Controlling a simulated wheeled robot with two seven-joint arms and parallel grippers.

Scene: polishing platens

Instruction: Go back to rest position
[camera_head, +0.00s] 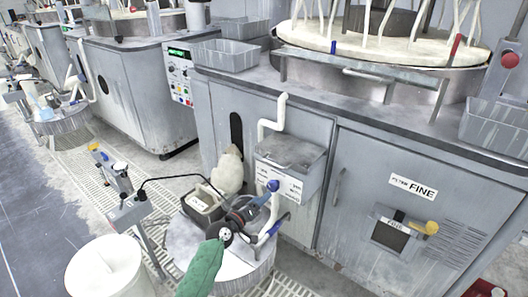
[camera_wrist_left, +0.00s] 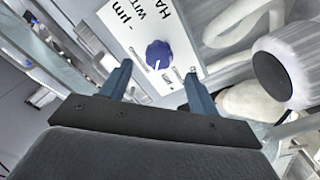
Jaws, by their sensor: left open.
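My left gripper (camera_head: 258,205) is at the end of a green-sleeved arm, low in the middle of the head view. The blue knob (camera_wrist_left: 158,53) on the white label shows beyond the fingertips; contact is not visible. My right gripper is not in view.
A polishing machine (camera_head: 318,150) with a FINE door stands close ahead. A white bucket (camera_head: 105,268) stands at lower left. Open dark floor (camera_head: 35,215) lies at the left.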

